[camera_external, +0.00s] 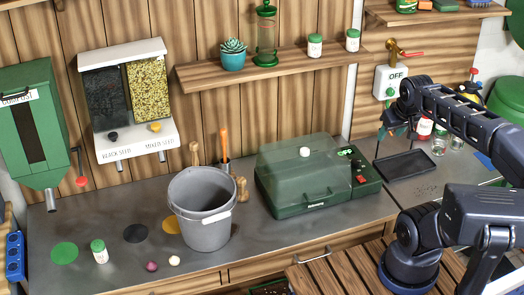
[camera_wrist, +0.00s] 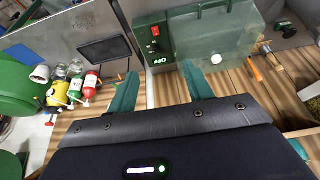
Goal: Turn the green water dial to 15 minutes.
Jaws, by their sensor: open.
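The water timer (camera_external: 391,78) is a white box on the wall under a brass tap, and its display reads OFF. The green dial (camera_external: 390,92) is a small round part low on the box, partly close behind my arm. Its pointer setting is too small to read. My gripper (camera_external: 393,134) hangs just below and in front of the box, with its teal fingers pointing down, apart from the dial. In the wrist view my gripper (camera_wrist: 158,70) shows two spread teal fingers with nothing between them. The timer is not clearly visible in the wrist view.
A green propagator (camera_external: 310,192) with a clear lid and red switch stands left of the gripper. A black tray (camera_external: 405,166) lies below it. Bottles and jars (camera_external: 440,140) stand at the right. A grey bucket (camera_external: 204,219) is further left. A shelf (camera_external: 270,66) projects above.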

